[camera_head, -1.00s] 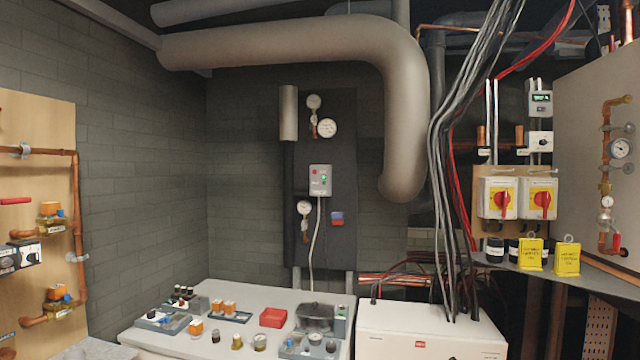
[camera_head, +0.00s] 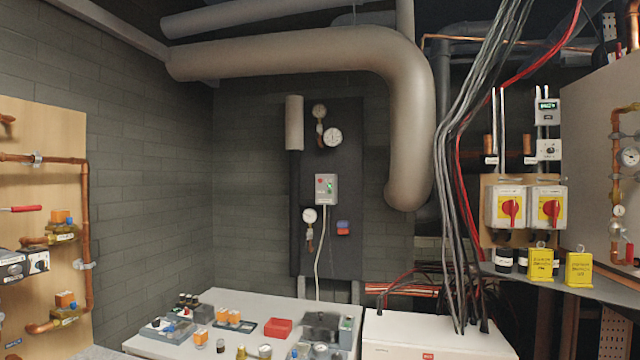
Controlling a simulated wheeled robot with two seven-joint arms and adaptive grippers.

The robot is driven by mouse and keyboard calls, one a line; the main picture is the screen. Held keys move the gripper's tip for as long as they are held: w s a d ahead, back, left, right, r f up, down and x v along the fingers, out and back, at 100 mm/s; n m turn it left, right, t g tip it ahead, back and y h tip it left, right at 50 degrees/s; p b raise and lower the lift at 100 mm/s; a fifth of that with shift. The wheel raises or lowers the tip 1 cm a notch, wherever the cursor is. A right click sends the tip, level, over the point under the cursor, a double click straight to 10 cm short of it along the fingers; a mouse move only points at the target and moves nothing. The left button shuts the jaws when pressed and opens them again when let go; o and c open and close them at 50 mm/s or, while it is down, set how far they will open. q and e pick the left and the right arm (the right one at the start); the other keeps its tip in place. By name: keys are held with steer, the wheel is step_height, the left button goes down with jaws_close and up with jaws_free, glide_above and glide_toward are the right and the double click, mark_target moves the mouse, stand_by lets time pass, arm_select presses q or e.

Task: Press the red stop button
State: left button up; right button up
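A small grey control box (camera_head: 326,198) is mounted on the dark panel (camera_head: 350,255) at the back wall, near the middle of the view. A small red button (camera_head: 320,181) shows at the upper left of its face, with a green button or light (camera_head: 330,187) beside it. A pale cable hangs from the box's underside. Nothing covers the box. Neither of my grippers is in view.
A white table (camera_head: 235,297) with small parts, a red tray (camera_head: 278,328) and a dark pot stands below the panel. A white unit (camera_head: 400,335) stands to its right. Copper pipes on a wooden board (camera_head: 40,120) are at left.

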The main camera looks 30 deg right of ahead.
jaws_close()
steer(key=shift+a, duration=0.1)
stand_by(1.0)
